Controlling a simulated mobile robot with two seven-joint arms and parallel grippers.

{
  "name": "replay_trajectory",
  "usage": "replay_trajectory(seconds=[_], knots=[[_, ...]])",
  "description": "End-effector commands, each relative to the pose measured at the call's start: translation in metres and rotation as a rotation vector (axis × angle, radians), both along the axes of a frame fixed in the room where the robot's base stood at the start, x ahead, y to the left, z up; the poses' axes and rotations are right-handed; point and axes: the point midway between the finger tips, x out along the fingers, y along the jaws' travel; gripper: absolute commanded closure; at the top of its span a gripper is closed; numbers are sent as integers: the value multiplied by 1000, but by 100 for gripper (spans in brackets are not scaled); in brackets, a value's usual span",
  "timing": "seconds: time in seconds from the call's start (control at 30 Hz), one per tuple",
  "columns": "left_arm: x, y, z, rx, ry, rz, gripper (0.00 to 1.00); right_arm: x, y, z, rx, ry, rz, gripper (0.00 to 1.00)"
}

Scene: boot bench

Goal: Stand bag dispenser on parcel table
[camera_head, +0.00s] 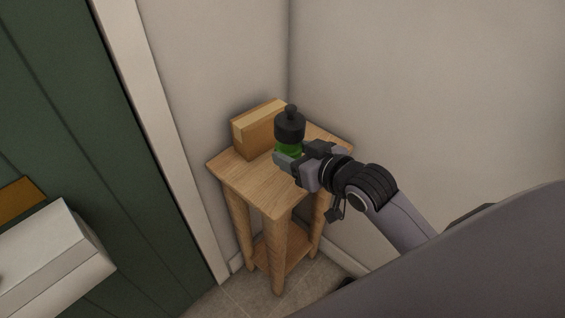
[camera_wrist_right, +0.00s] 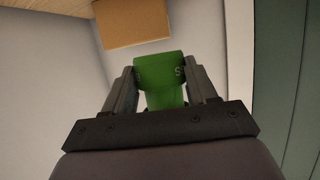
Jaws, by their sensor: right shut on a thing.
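The bag dispenser (camera_head: 290,128) has a black top with a knob and a green body. It looks upright over the wooden parcel table (camera_head: 242,177), in front of a cardboard box. My right gripper (camera_head: 285,160) reaches it from the right and is shut around its green body, which also shows between the two fingers in the right wrist view (camera_wrist_right: 160,78). Whether its base touches the tabletop is hidden by the gripper. My left gripper is not in view.
The cardboard box (camera_head: 250,134) stands at the back left of the tabletop, close to the dispenser. The table's front and left parts are bare. Walls meet behind it. A white box-like thing (camera_head: 62,262) is at the lower left, near a green panelled door (camera_head: 60,110).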

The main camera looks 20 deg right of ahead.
Motion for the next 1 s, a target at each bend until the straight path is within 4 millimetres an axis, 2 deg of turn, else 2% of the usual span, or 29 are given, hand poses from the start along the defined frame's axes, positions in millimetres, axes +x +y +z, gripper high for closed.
replay_trajectory(seconds=[0.03,0.17,0.4,0.6,0.77,0.87,1.0], knots=[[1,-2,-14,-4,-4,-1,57,12,-8,-6,-14,-9,19,78],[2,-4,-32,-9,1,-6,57,35,-28,-2,-24,-4,55,78],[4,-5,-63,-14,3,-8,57,67,-77,23,-38,9,76,78],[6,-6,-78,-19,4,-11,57,77,-112,51,-32,17,66,78],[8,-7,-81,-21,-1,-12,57,78,-126,65,-24,19,60,78],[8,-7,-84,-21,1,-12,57,78,-128,59,-20,24,59,78],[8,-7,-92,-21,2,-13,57,78,-128,27,-19,28,59,78]])
